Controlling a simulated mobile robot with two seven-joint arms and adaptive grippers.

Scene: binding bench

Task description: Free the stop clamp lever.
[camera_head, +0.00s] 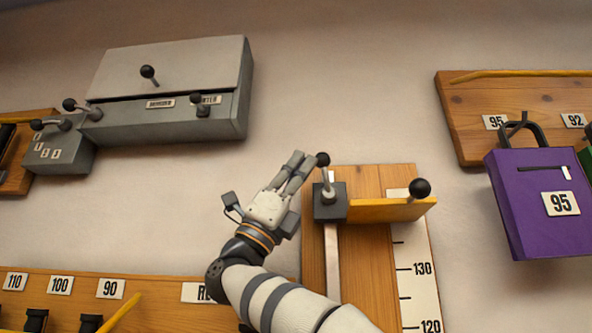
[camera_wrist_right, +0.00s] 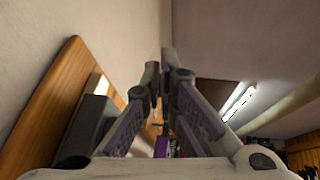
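The stop clamp is a dark block (camera_head: 329,203) on a metal rail on the wooden board (camera_head: 365,265). Its lever (camera_head: 323,162) stands up from the block and ends in a black ball. My right gripper (camera_head: 303,163) is just left of the lever ball; whether they touch I cannot tell. Its fingers are close together, the ball outside them. In the right wrist view the fingertips (camera_wrist_right: 160,67) nearly meet, with no lever seen between them. A yellow stop arm (camera_head: 380,210) with a black knob (camera_head: 420,188) reaches right from the block. My left gripper is out of view.
A numbered scale (camera_head: 418,280) runs down the board's right side. A purple case (camera_head: 530,200) marked 95 hangs at the right. A grey cabinet (camera_head: 175,75) with ball levers is at upper left. A labelled rack (camera_head: 150,290) lies below left. Bare wall surrounds the clamp's top.

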